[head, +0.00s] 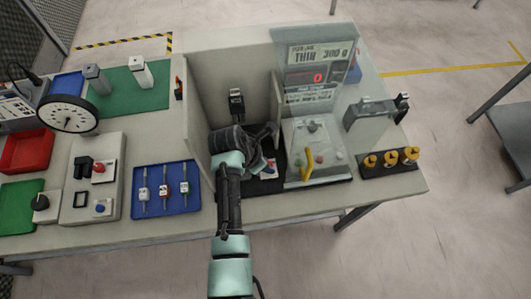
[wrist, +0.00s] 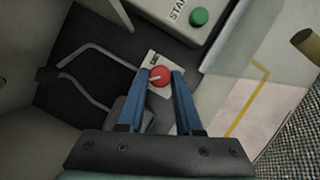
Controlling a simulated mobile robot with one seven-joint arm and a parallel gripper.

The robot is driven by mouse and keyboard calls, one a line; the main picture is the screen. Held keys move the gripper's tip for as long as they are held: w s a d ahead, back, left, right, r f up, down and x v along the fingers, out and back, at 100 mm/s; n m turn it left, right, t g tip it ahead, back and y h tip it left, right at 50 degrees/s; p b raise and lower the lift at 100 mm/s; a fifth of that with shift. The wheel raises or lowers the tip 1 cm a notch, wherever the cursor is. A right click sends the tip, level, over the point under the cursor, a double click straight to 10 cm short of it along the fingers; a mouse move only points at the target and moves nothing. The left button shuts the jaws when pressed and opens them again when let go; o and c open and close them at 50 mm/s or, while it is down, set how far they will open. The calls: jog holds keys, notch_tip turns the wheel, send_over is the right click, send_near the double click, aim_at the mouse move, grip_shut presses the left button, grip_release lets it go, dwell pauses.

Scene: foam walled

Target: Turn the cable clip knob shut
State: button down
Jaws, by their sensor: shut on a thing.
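The red knob (wrist: 161,73) with a pale pointer line sits on a small white plate (wrist: 152,58) in the wrist view. My gripper (wrist: 163,82) has its two blue fingers on either side of the knob, shut on it. The pointer runs slantwise across the knob; whether this is its open or shut setting I cannot tell. In the head view the white plate (head: 269,170) shows beside my dark wrist, on the black floor of the walled bay. My arm hides most of the knob and fingertips there.
Grey bent rods (wrist: 95,57) lie left of the knob. A box with a green START button (wrist: 199,17) stands close behind. A clear guard with a yellow handle (head: 307,162) stands to the right. A pale foam wall (head: 198,120) closes the bay's left side.

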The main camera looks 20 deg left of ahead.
jog(key=shift+m, duration=0.3)
jog(key=m+h, duration=0.1)
jog(key=m, duration=0.1)
jog(key=shift+w+a+m+g, duration=0.1)
jog(key=shift+w+m+g, duration=0.05)
jog(key=shift+m+g, duration=0.25)
jog(key=m+g+h+b, duration=0.1)
jog(key=m, duration=0.2)
jog(key=shift+w+a+m, duration=0.1)
jog(key=shift+w+m, duration=0.05)
jog(key=shift+m, duration=0.15)
jog(key=m+g+b, duration=0.1)
jog(key=m+b, duration=0.1)
jog(key=m, duration=0.1)
jog(key=shift+w+f+m+g, duration=0.1)
jog(key=shift+m+g, duration=0.2)
jog(key=shift+w+m+g+b, duration=0.1)
jog(key=shift+m+g+b, duration=0.8)
jog(key=shift+m, duration=1.1)
jog(key=c, duration=0.6)
grip_release()
